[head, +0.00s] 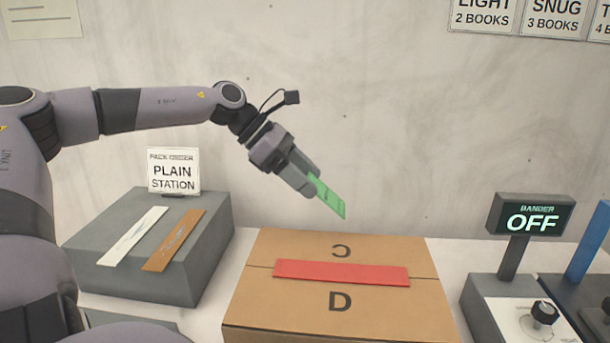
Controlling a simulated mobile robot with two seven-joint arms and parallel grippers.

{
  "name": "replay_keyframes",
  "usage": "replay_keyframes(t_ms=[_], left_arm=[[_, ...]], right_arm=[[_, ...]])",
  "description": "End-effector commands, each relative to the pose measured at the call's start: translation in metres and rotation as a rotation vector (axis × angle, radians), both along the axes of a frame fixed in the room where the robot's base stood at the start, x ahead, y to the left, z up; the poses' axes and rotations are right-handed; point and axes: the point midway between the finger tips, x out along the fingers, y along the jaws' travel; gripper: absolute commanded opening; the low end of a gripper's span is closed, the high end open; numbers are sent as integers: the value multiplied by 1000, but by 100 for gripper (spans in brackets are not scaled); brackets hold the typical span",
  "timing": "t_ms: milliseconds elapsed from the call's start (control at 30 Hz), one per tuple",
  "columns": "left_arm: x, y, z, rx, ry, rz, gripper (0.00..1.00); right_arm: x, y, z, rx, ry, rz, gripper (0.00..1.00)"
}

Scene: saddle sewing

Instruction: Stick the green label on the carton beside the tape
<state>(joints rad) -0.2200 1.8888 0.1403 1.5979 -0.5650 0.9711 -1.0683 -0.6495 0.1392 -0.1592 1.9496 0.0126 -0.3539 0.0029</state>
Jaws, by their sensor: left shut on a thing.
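The green label (332,200) is a short flat strip. My left gripper (314,188) is shut on its upper end and holds it tilted in the air above the carton. The carton (395,318) is brown cardboard with the letters C and D on its top; the C looks upside down. A red tape strip (342,273) lies across the top between the letters. The green label is apart from the carton, above its back edge. My right gripper is not in view.
A grey block (128,280) at left bears a white strip (133,236), a brown strip (174,240) and a "PLAIN STATION" sign (173,171). At right stands a bander display (531,217) reading OFF, with a knob (545,312) below. A wall is behind.

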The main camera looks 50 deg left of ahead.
Motion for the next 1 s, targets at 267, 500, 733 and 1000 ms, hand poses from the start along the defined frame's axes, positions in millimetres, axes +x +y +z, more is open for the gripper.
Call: replay_keyframes(t_ms=[267,500,733,1000], left_arm=[[-1,1,-11,2,1,2,34],[-1,1,-35,2,1,2,34],[-1,1,-58,2,1,2,34],[-1,1,-75,2,0,1,34]], right_arm=[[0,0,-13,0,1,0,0],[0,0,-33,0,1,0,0],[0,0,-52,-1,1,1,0],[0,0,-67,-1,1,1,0]])
